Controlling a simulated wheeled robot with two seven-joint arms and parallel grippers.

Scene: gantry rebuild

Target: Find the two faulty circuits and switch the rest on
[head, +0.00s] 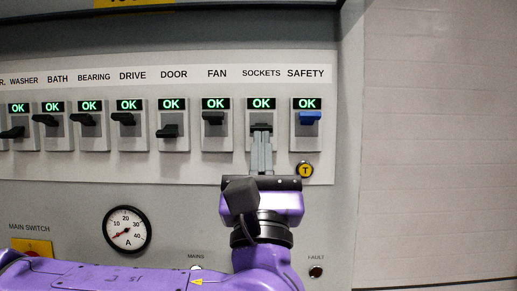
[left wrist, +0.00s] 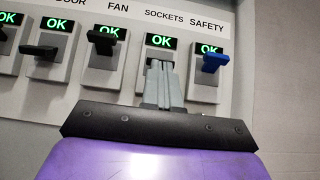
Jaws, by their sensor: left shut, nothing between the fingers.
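In the head view a row of labelled switches runs across the panel, each under a green "OK" display. The black levers of BATH (head: 53,119), BEARING (head: 84,119), DRIVE (head: 123,118) and FAN (head: 213,118) sit high. The WASHER lever (head: 13,132) and DOOR lever (head: 167,131) sit low. The blue SAFETY lever (head: 310,117) sits high. My left gripper (head: 261,135) is shut and empty, its fingertips at the SOCKETS lever (head: 261,127), which looks low and is partly hidden. In the left wrist view the fingers (left wrist: 160,70) cover most of that lever.
Below the row are a round yellow T button (head: 305,170), an ammeter (head: 127,229) with its needle near zero, and a dark FAULT lamp (head: 316,271). The MAINS lamp (head: 196,268) looks pale. My arm partly hides the main switch (head: 36,247). A bare wall (head: 440,140) stands right.

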